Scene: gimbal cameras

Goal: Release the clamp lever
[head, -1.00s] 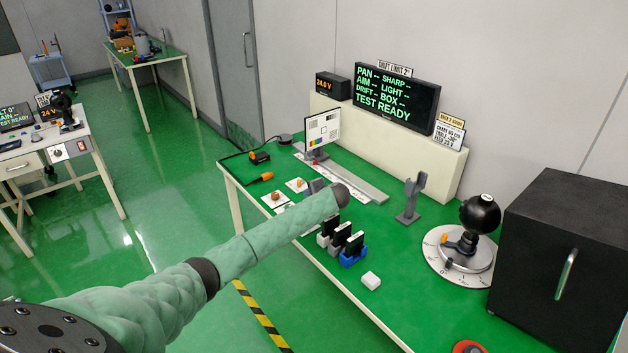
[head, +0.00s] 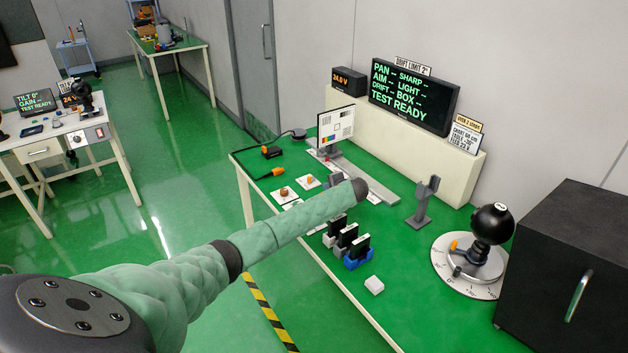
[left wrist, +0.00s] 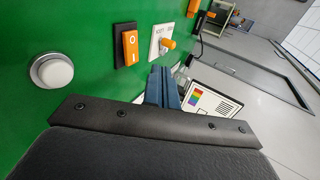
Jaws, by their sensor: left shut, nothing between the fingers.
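A black ball-shaped camera head (head: 492,222) stands on a round white dial base (head: 440,262) at the right of the green bench. A small orange-tipped lever (head: 454,245) is on its base, at the left side; it may be the clamp lever, but it is too small to tell its setting. My left arm reaches over the bench's front left part, well left of the dial. My left gripper (left wrist: 162,75) shows in the left wrist view as blue-grey fingers, shut and empty. In the head view it is hidden or unclear. My right gripper is not in view.
A grey forked stand (head: 424,202) stands left of the dial. A black box (head: 565,260) closes off the right. The wrist view shows an orange rocker switch (left wrist: 131,47) and a white button (left wrist: 52,70).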

